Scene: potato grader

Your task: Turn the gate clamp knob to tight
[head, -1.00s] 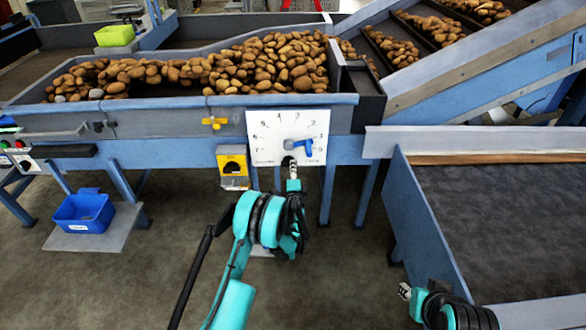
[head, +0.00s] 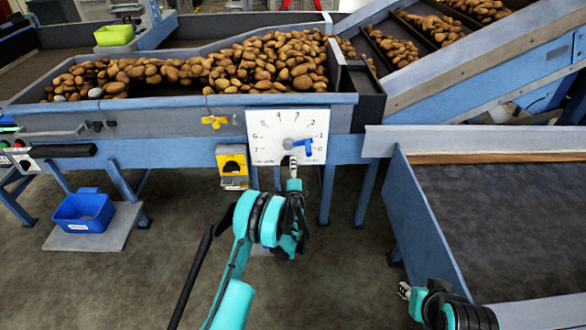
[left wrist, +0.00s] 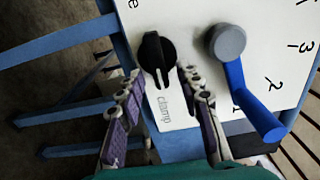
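The black clamp knob (left wrist: 157,52) sits on the white dial panel (left wrist: 185,15), by the printed word "clamp". Its raised bar runs nearly up and down in the left wrist view. My left gripper (left wrist: 160,78) is open, with one finger on each side of the knob's lower part; I cannot tell whether they touch it. In the head view my left gripper (head: 293,170) is just under the panel (head: 262,124), and the knob (head: 286,145) is small and dark there. My right gripper (head: 405,291) is low at the right, too small to read.
A blue crank handle (left wrist: 250,105) on a grey hub is close to the right of my left fingers. A yellow knob (head: 214,122) and yellow box (head: 232,165) are left of the panel. A potato-filled trough (head: 200,100) lies above; a blue-walled bin (head: 425,220) stands right.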

